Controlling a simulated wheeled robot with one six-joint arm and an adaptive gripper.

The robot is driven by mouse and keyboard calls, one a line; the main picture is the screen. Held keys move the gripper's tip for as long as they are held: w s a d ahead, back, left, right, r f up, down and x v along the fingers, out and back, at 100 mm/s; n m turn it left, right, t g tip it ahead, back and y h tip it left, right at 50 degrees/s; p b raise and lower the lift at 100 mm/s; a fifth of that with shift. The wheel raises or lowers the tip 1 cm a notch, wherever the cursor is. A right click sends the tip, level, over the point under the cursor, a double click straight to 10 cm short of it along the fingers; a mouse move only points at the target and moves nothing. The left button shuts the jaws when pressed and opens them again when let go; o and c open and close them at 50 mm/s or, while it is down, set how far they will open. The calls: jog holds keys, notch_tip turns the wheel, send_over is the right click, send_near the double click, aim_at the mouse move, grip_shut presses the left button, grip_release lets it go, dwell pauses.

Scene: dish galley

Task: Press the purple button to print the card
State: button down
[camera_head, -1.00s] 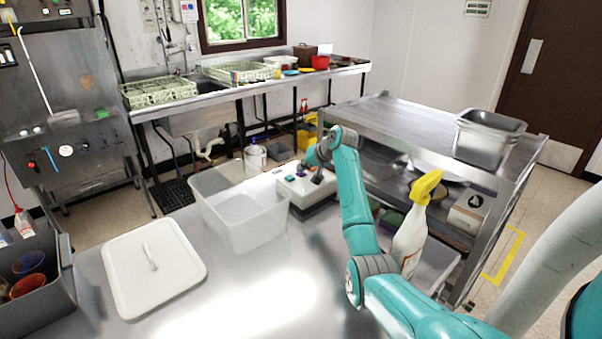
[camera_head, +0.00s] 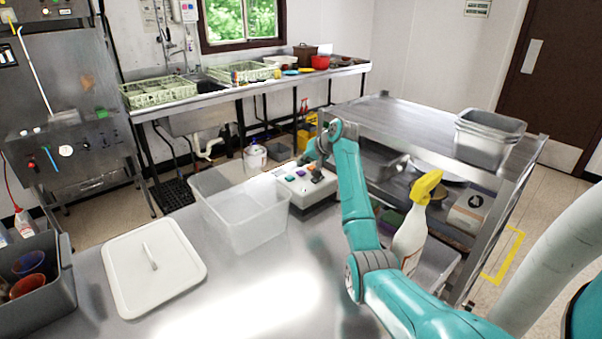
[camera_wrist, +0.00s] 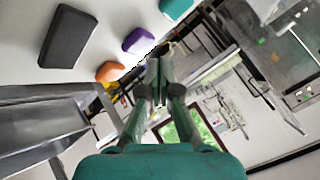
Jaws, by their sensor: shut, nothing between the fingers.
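The purple button (camera_wrist: 138,40) sits on a white box between a teal button (camera_wrist: 175,7) and an orange button (camera_wrist: 110,71) in the wrist view. A dark rectangular piece (camera_wrist: 68,37) is on the same face. In the head view the white box (camera_head: 318,197) stands on the steel counter beside a clear tub, with the purple button (camera_head: 301,172) small on top. My gripper (camera_wrist: 156,72) is shut and empty, its tips close to the purple and orange buttons in the wrist view. I see no clear contact; the exact gap cannot be told.
The clear tub (camera_head: 245,217) stands left of the box. A white lid (camera_head: 153,275) lies on the counter's left. A spray bottle (camera_head: 410,235) stands close to my arm. A steel shelf unit (camera_head: 400,130) is behind on the right.

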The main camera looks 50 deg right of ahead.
aim_at(303, 172)
jog(key=shift+r, duration=2.3)
